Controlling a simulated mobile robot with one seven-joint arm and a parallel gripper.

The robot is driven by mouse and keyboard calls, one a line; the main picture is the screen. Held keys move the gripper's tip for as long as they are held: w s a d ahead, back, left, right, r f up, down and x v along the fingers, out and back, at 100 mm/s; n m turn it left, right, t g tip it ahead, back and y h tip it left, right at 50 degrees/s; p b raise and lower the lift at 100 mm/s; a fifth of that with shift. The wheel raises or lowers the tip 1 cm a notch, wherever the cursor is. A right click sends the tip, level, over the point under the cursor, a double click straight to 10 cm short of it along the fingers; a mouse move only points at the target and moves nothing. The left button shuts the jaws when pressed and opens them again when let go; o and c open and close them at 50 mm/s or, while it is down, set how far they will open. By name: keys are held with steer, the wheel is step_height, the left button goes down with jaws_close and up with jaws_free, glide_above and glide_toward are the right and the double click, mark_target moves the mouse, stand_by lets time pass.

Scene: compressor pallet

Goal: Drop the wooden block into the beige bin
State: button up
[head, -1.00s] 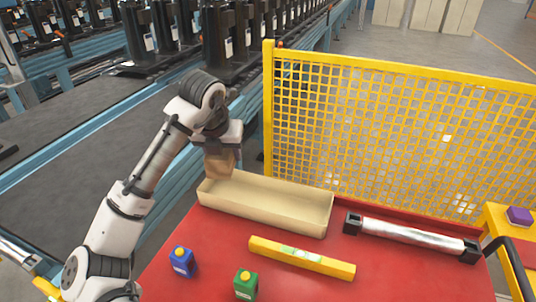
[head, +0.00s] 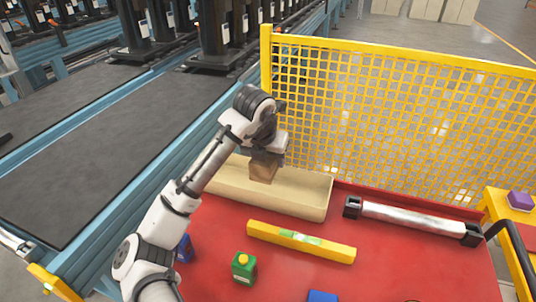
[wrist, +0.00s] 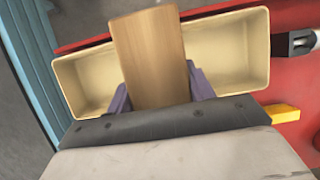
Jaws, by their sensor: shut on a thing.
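The wooden block (head: 263,168) is held in my gripper (head: 266,156), which is shut on it. In the head view the block hangs over the middle of the long beige bin (head: 308,196), which stands at the back of the red table. In the wrist view the block (wrist: 150,58) is upright in the picture between the purple fingers of my gripper (wrist: 158,92). The bin (wrist: 235,50) shows on both sides of the block, and its inside looks empty where visible. The block hides the bin's middle.
A yellow bar (head: 300,242) lies in front of the bin. A silver cylinder with black ends (head: 410,218) lies to its right. A yellow mesh fence (head: 400,120) rises behind.

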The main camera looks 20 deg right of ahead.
steer(key=shift+f, duration=0.55)
steer(key=shift+r, duration=0.1)
steer(key=o, duration=1.3)
steer(key=b+v, duration=0.1)
steer(key=v, duration=1.3)
